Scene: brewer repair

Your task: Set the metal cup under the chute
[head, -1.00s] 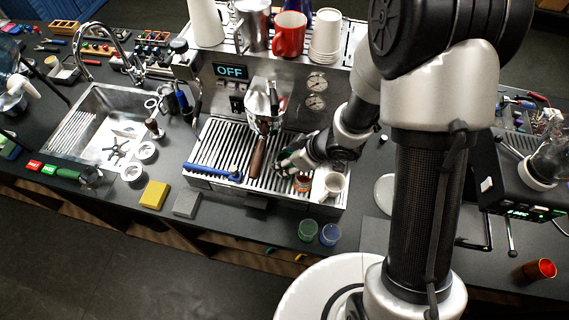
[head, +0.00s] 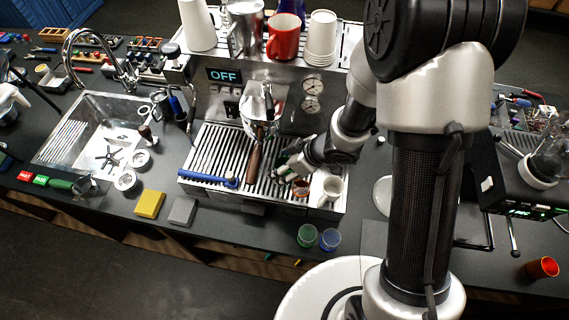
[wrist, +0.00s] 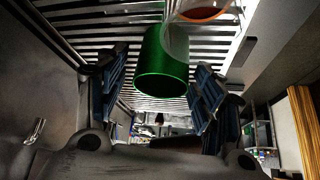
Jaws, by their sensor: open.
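My gripper (head: 290,168) is low over the slatted drip tray of the espresso machine, right of the brown-handled portafilter (head: 255,160). In the wrist view my gripper (wrist: 160,88) is open. A shiny green cup (wrist: 162,68) lies between and beyond its two dark fingers, with visible gaps on both sides. In the head view the gripper mostly hides this cup. A silver metal pitcher (head: 245,28) stands on top of the machine. I cannot tell which part is the chute or whether the green cup is the metal cup.
A white cup (head: 327,190) and a small orange-red cup (head: 301,187) stand close to my gripper on the tray (head: 210,150). A blue-handled tool (head: 207,179) lies at its front left. Green (head: 307,236) and blue (head: 330,238) cups stand in front.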

